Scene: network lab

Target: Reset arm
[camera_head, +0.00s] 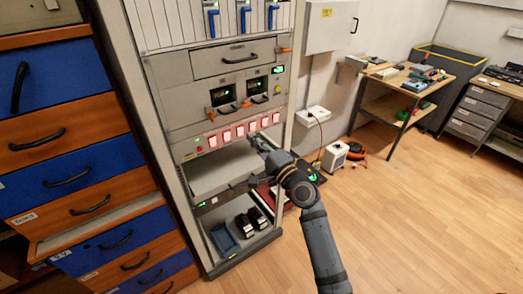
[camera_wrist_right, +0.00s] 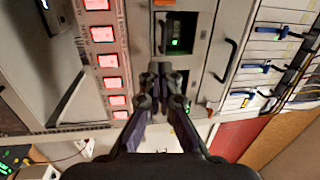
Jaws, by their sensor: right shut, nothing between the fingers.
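My right arm reaches in from the lower right in the head view. Its gripper (camera_head: 256,142) is in front of the equipment rack, just below and beside the row of lit red-and-white buttons (camera_head: 239,131). In the right wrist view the gripper (camera_wrist_right: 161,72) has its fingers together with nothing seen between them. The buttons (camera_wrist_right: 107,61) run down the left of that view, and a dark window with a green light (camera_wrist_right: 176,42) is just beyond the fingertips. I cannot tell whether the fingertips touch the rack. My left gripper does not show.
The rack (camera_head: 165,100) has blue-handled modules (camera_head: 243,18) at the top and an open lower shelf (camera_head: 238,228) with dark devices. A blue-and-orange drawer cabinet (camera_head: 70,160) stands at the left. A workbench (camera_head: 395,90) is at the right. The wooden floor (camera_head: 420,220) is clear at the right.

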